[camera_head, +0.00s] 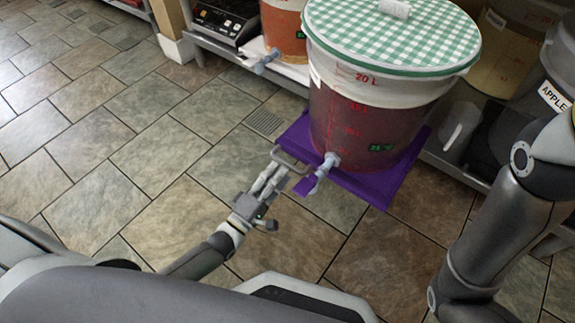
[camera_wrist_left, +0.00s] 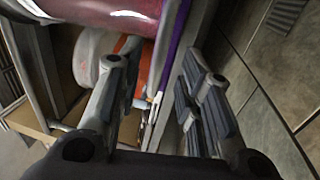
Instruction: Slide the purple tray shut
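The purple tray (camera_head: 375,188) is pulled out from the shelf over the tiled floor. A large bucket of dark red liquid (camera_head: 350,125) with a green checked lid stands on it, its grey spigot (camera_head: 324,170) at the front. A grey handle (camera_head: 291,161) sits on the tray's front edge. My left gripper (camera_head: 273,178) is at the handle's left part. In the left wrist view its fingers (camera_wrist_left: 160,95) are apart, with the purple tray edge (camera_wrist_left: 172,45) and a grey bar seen between them. I cannot tell whether they touch the handle. My right gripper is out of view.
An orange bucket (camera_head: 283,28) on a white tray and a black cooker (camera_head: 226,18) are on the shelf behind left. A bucket labelled APPLE (camera_head: 552,85) stands at right. My right arm is at the right. Floor (camera_head: 120,150) at left is clear.

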